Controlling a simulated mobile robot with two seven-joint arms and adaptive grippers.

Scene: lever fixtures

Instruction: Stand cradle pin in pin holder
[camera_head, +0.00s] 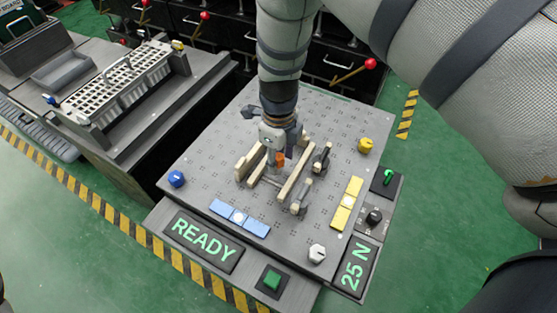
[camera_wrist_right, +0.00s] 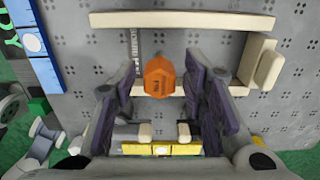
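An orange six-sided piece (camera_head: 280,159), which may be the head of the cradle pin, sits between beige rails (camera_head: 297,173) on the grey plate. It also shows in the right wrist view (camera_wrist_right: 157,83). My right gripper (camera_head: 276,152) is directly above the rails, pointing down. In the wrist view its dark fingers (camera_wrist_right: 160,75) stand apart on either side of the orange piece, with gaps visible on both sides. Whatever is below the orange head is hidden. I cannot make out which part is the pin holder. My left gripper is not in view.
Grey toggle levers (camera_head: 322,158) stand right of the rails. A blue bar (camera_head: 240,217) and a yellow bar (camera_head: 347,203) lie on the plate. Blue (camera_head: 176,179), yellow (camera_head: 365,145) and white (camera_head: 317,253) knobs sit near its edges. A READY panel (camera_head: 203,240) is in front.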

